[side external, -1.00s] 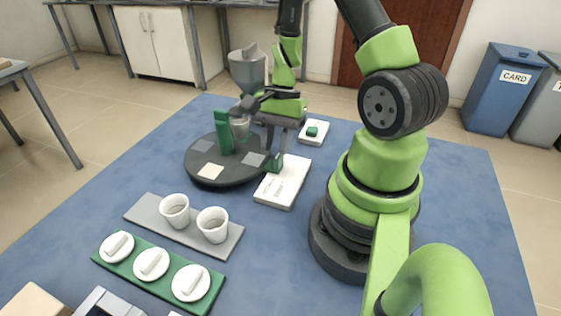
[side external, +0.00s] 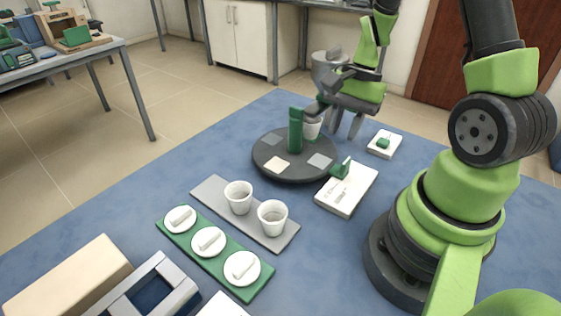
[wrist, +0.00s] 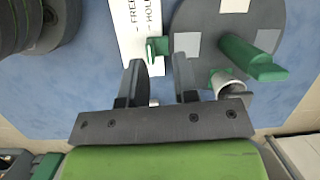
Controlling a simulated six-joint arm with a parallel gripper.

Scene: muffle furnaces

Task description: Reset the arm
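My gripper (side external: 346,124) hangs above the blue mat behind the white panel in the side view. In the wrist view its two dark fingers (wrist: 160,78) are apart with nothing gripped between them. The white panel (side external: 346,194) carries a green lever (side external: 341,168) that stands up at its far end. A dark round turntable (side external: 290,174) bears an upright green post (side external: 296,130) and a white cup (side external: 312,130), partly hidden by a dark piece.
A small white box with a green button (side external: 384,143) sits right of the gripper. Two white cups (side external: 238,197) stand on a grey plate (side external: 282,236). Several white lids (side external: 208,241) lie on a green strip (side external: 259,289). A grey lidded bin (side external: 326,66) stands behind the gripper.

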